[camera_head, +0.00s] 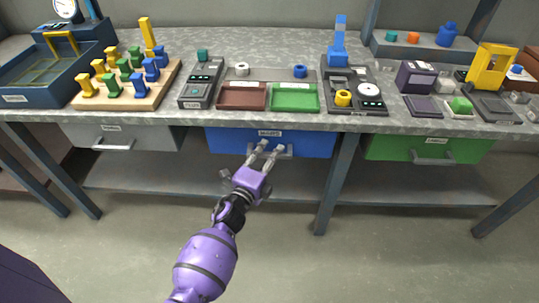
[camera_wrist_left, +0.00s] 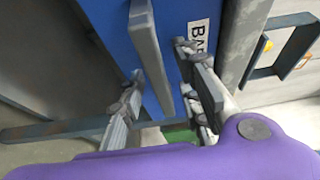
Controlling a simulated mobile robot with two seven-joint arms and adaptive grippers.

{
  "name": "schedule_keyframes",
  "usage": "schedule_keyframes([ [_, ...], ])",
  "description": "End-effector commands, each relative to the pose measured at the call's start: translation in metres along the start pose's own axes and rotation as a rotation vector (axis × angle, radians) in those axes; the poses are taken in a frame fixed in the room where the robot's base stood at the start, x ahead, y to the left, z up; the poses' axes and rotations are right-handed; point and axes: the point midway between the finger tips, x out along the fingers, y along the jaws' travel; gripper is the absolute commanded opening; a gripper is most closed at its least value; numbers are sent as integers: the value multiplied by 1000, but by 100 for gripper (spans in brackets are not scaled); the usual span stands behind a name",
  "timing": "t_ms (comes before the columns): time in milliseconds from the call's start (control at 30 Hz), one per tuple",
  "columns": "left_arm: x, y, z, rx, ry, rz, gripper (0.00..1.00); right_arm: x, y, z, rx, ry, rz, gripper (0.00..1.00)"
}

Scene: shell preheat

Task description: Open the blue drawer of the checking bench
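The blue drawer (camera_head: 225,142) is in the middle under the bench top, and its front appears shut. It has a label above a grey bar handle (camera_head: 284,153). My left gripper (camera_head: 267,149) is at the handle with its fingers apart. In the left wrist view, the blue drawer front (camera_wrist_left: 100,22) fills the upper middle and the grey handle (camera_wrist_left: 147,48) runs between the spread fingers (camera_wrist_left: 163,65). A gap shows between the handle and the right-hand finger; whether the other finger touches it I cannot tell. My right gripper is not in view.
A grey drawer (camera_head: 150,138) is to the left and a green drawer (camera_head: 400,149) to the right, both apparently shut. A bench leg (camera_head: 337,180) stands just right of the blue drawer. Trays, blocks and devices crowd the bench top (camera_head: 290,45). The floor in front is clear.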

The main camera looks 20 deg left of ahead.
Motion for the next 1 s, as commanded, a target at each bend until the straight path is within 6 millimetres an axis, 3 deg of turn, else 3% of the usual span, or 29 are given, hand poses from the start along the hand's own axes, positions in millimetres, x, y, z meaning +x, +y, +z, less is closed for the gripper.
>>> schedule_keyframes([
  [167, 0, 0, 0, 0, 0, 0, 31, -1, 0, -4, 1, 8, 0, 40],
  [433, 0, 0, 0, 0, 0, 0, 0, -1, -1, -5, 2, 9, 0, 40],
  [1000, -6, 0, -2, 2, 0, 1, 0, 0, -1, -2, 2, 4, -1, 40],
])
